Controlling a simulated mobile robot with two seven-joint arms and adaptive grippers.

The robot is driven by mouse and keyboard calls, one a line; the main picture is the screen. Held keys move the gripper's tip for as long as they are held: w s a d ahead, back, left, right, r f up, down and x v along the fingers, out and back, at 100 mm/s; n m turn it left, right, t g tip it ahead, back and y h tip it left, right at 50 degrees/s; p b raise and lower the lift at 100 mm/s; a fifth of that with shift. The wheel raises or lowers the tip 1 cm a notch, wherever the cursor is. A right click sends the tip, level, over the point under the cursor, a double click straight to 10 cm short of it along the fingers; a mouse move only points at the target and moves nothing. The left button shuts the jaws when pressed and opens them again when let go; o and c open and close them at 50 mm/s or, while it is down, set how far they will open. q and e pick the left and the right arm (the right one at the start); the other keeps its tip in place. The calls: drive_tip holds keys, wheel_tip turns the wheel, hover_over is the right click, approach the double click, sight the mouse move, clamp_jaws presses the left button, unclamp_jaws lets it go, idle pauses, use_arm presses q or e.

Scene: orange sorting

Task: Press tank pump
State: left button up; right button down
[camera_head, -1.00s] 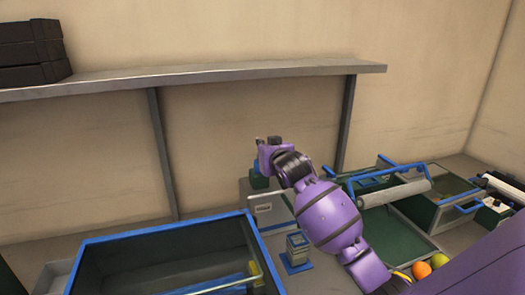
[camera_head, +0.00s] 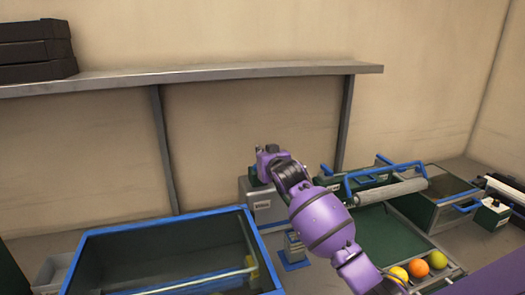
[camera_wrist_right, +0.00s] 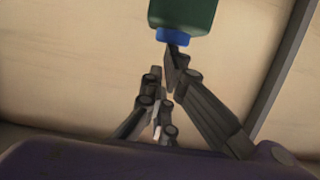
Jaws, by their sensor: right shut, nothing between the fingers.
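A large blue-rimmed tank (camera_head: 160,228) stands at the lower left in the head view. Behind its right corner is a grey box (camera_head: 250,203) with a white label. My right gripper (camera_head: 268,152), on the purple arm, is above this box. In the right wrist view, the gripper (camera_wrist_right: 168,95) is shut and empty, its fingers reaching toward a green block (camera_wrist_right: 183,14) with a blue neck (camera_wrist_right: 173,36). A fingertip overlaps the blue neck; I cannot tell whether they touch. In the head view, the gripper and arm mostly hide the green part. My left gripper is out of view.
A small blue-based stand (camera_head: 294,262) is right of the tank. A green tray with several round fruits (camera_head: 419,268) and a blue-handled roller unit (camera_head: 385,192) lie to the right. A wall shelf (camera_head: 230,75) runs above, holding black crates (camera_head: 35,52).

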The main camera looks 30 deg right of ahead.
drive_tip(key=shift+w+f, duration=0.15)
drive_tip(key=shift+f, duration=0.1)
drive_tip(key=shift+r, duration=0.25)
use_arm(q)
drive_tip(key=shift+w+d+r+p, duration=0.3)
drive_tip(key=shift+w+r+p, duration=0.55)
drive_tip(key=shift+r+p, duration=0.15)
use_arm(e)
drive_tip(key=s+a+r, duration=0.2)
drive_tip(key=s+r, duration=0.4)
drive_tip(key=s, duration=0.3)
drive_tip(key=shift+s+r, duration=0.2)
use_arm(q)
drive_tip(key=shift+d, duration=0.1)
use_arm(e)
drive_tip(key=shift+a, duration=0.1)
idle(0.4)
